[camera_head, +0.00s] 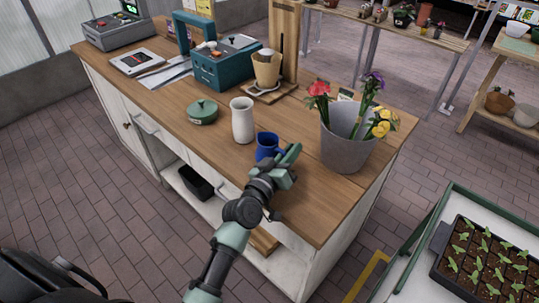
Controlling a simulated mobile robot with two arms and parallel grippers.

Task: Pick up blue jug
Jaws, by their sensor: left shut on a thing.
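The blue jug (266,144) stands on the wooden counter (310,199), right of a white vase. My left gripper (284,159) is at the jug's right front side and hides its lower right part. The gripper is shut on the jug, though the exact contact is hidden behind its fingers. I cannot tell whether the jug's base is touching the counter. My right gripper is not in view.
The white vase (242,121) stands close left of the jug. A grey bucket of flowers (345,148) stands close right. A green lidded pot (202,111) sits farther left. The counter's front right corner is clear.

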